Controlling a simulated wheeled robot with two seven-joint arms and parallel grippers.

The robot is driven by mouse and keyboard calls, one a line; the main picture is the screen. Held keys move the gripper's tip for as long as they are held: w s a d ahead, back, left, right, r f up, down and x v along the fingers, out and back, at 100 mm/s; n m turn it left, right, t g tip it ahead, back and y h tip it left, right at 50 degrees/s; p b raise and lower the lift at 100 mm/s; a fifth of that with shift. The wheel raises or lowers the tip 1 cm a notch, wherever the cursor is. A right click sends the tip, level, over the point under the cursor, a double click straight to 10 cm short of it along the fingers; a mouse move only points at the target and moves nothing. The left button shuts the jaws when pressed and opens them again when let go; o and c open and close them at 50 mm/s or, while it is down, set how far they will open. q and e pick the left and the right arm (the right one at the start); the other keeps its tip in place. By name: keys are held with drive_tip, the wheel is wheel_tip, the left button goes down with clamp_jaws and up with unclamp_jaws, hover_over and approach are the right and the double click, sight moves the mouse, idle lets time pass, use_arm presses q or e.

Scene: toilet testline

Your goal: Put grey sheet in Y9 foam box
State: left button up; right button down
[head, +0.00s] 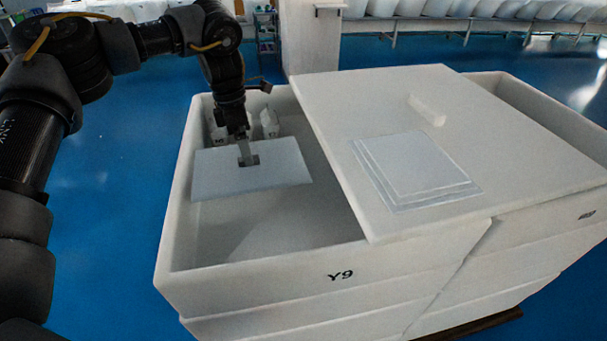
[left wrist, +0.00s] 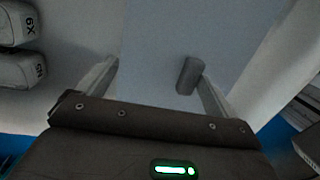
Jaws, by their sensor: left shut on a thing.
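The Y9 foam box (head: 260,290) is a large white open box with "Y9" on its front wall. My left gripper (head: 247,160) reaches down into its opening from the back and is shut on a light grey sheet (head: 212,178). The sheet lies roughly flat in the opening, near the left wall; its height above the floor is hard to tell. In the left wrist view the sheet (left wrist: 165,35) spans between and beyond the fingers of the left gripper (left wrist: 148,75). My right gripper is not in view.
A white foam lid (head: 340,150) covers the right part of the box and a neighbouring box. A stack of grey sheets (head: 415,165) and a small white block (head: 427,108) lie on it. White labelled packs (head: 270,123) stand at the box's back.

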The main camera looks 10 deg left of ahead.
use_arm(q)
drive_tip(key=shift+d+f, duration=0.1)
drive_tip(key=shift+f, duration=0.25)
drive_tip(key=shift+w+f, duration=0.1)
drive_tip(key=shift+w, duration=0.1)
drive_tip(key=shift+w+f, duration=0.15)
drive_tip(key=shift+f, duration=0.3)
wheel_tip(320, 180, down, 5)
drive_tip(key=shift+p, duration=0.95)
drive_tip(key=shift+f, duration=0.3)
drive_tip(key=f+p, duration=0.1)
drive_tip(key=f, duration=0.2)
drive_tip(key=shift+s+f, duration=0.1)
drive_tip(key=shift+s, duration=0.1)
drive_tip(key=shift+w+f, duration=0.1)
drive_tip(key=shift+f, duration=0.15)
drive_tip(key=o, duration=0.6)
drive_tip(key=shift+o, duration=0.2)
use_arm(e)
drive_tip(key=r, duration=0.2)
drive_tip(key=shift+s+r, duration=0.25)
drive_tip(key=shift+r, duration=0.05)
use_arm(q)
drive_tip(key=shift+r, duration=0.1)
